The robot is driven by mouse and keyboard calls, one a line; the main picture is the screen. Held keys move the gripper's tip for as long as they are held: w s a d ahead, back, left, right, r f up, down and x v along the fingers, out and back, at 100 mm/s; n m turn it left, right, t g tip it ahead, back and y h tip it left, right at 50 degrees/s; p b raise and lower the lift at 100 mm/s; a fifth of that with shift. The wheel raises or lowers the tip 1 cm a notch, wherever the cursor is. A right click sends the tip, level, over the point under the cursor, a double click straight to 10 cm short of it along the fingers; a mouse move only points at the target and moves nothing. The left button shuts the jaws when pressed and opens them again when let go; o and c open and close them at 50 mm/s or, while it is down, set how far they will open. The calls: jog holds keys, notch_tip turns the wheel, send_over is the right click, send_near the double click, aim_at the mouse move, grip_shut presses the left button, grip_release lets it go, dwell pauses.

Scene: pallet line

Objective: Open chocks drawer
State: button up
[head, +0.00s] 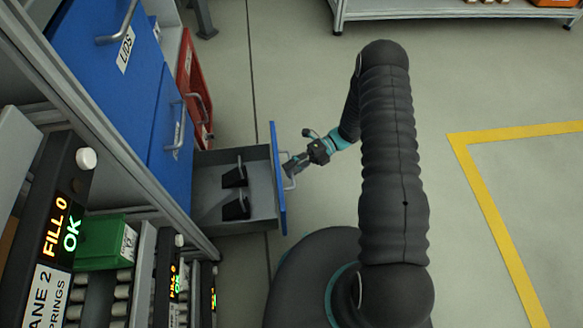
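The open drawer (205,185) is pulled well out of the blue cabinet. It is a grey box with a blue front panel (279,180), seen from above. Two black wedge-shaped chocks (234,178) lie inside it, one behind the other. A light bar handle (290,183) is on the outside of the blue front. My gripper (293,165) is at this handle, reaching it from the right, and its fingers overlap the bar. The fingers are too small here to tell whether they are shut on it. No label shows on the drawer front from this angle.
Blue closed drawers stand above, one labelled LIDS (125,50). A red panel with a handle (192,85) is behind. A green bin (103,243) and lane displays (58,226) are at lower left. Floor with yellow lines (490,205) is clear at right.

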jog(key=v, duration=1.1)
jog(key=shift+d, duration=0.35)
jog(key=shift+w+r, duration=0.1)
jog(key=s+d+f+n+h, duration=0.15)
jog(key=s+f+n, duration=0.25)
jog(key=n, duration=0.4)
jog(key=s+d+r+n+t+h, duration=0.1)
jog(key=d+r+n+h, duration=0.15)
jog(key=r+n, duration=0.25)
jog(key=s+d+r+n+h, duration=0.1)
jog(key=s+r+n+h, duration=0.1)
jog(key=r+n+h, duration=0.3)
jog(key=s+d+r+n+t, duration=0.1)
jog(key=r+n, duration=0.3)
jog(key=r, duration=0.2)
jog(key=s+r+n+t+h, duration=0.2)
jog(key=s+r+n+t, duration=0.2)
jog(key=r, duration=1)
jog(key=s+r+n+t+h, duration=0.2)
jog(key=s+r+n+t, duration=0.2)
jog(key=s+r+t, duration=0.3)
jog(key=s+r+p, duration=0.1)
jog(key=s+r, duration=0.3)
jog(key=r, duration=0.4)
jog(key=shift+s+a+r+n+t+h, duration=0.2)
jog(key=shift+a+r+n+t+h, duration=0.1)
jog(key=shift+r+n+t, duration=0.1)
